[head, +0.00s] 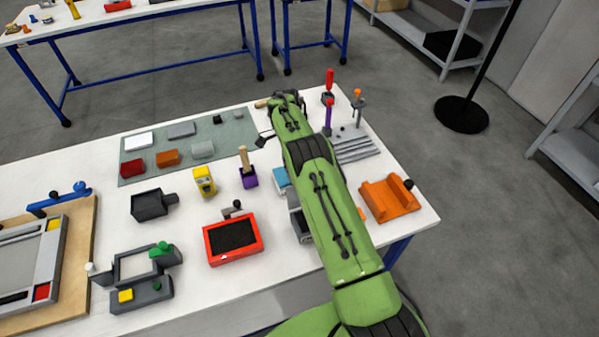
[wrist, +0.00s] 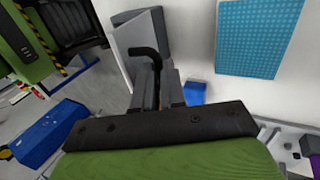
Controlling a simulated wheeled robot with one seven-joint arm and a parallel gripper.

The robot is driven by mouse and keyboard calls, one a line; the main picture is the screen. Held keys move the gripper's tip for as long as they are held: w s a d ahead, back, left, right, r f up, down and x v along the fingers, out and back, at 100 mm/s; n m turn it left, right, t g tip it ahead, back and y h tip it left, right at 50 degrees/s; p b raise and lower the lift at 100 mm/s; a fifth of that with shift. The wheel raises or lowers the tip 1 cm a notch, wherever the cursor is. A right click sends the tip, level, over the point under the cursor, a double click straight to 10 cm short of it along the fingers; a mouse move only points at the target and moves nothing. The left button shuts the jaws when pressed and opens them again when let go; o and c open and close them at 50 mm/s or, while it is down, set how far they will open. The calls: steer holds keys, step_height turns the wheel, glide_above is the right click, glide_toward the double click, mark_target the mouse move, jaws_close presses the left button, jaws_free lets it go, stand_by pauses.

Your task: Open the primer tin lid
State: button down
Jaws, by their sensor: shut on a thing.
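My gripper (wrist: 157,88) shows in the wrist view, with its two grey fingers shut on a black bent handle (wrist: 149,58). The handle stands against a grey box-like body (wrist: 130,38), which I take for the primer tin. Whether its lid is raised cannot be told. Part of a grey box (head: 299,225) shows at the arm's left edge there, probably the same thing.
A light blue dotted panel (wrist: 260,38) and a small blue block (wrist: 195,92) lie near the fingers. In the head view a red tray (head: 232,240) stands to the left and an orange cradle (head: 387,199) to the right. Free white tabletop (head: 200,285) shows at the front.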

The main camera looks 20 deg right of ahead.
steer(key=shift+s+f, duration=0.2)
steer(key=shift+f, duration=0.1)
steer(key=c, duration=1.2)
jaws_free()
step_height(320, 180, up, 10)
steer(key=shift+r+p, duration=0.15)
steer(key=shift+p, duration=0.2)
steer(key=s+r+n+t+b, duration=0.1)
steer(key=s+r+n+t, duration=0.2)
steer(key=s+r+n, duration=0.45)
steer(key=s+r+n+t, duration=0.25)
steer(key=s+r, duration=0.25)
steer(key=r, duration=0.6)
steer(key=s+a+f+n+t, duration=0.1)
steer(key=s+n, duration=0.1)
steer(key=s, duration=0.4)
steer(key=s+a+f+n+t+b, duration=0.1)
steer(key=s+f+n+t, duration=0.1)
steer(key=s, duration=0.4)
steer(key=s+a+f+n+t, duration=0.1)
steer(key=s+n+t, duration=0.1)
steer(key=s, duration=0.4)
steer(key=shift+s+a+f+n, duration=0.25)
steer(key=shift+s+a+n, duration=0.1)
steer(key=shift+n, duration=0.55)
